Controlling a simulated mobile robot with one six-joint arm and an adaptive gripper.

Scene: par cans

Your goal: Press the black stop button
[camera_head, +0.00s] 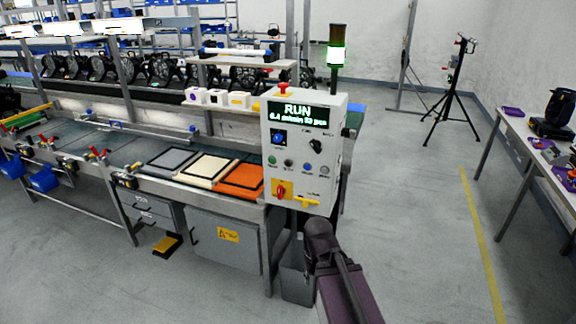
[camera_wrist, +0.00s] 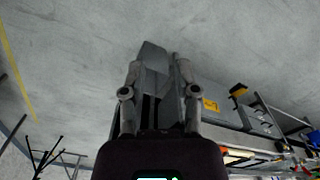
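The black stop button (camera_head: 289,162) is a small dark round button on the front of the white control box (camera_head: 330,150). It sits in a row between a green button (camera_head: 272,160) and a blue button (camera_head: 307,166). Its label is too small to read. In the head view my arm reaches up from the bottom, below the box, and hides my fingertips. In the wrist view my gripper (camera_wrist: 157,65) shows two grey fingers apart, with nothing held between them. The black button is not visible in the wrist view.
The box display (camera_head: 297,110) reads RUN, and the stack light (camera_head: 337,55) glows green. A red mushroom button (camera_head: 283,90) tops the box. A yellow plate with a red rotary switch (camera_head: 281,190) is below the buttons. Open floor (camera_head: 410,240) lies to the right.

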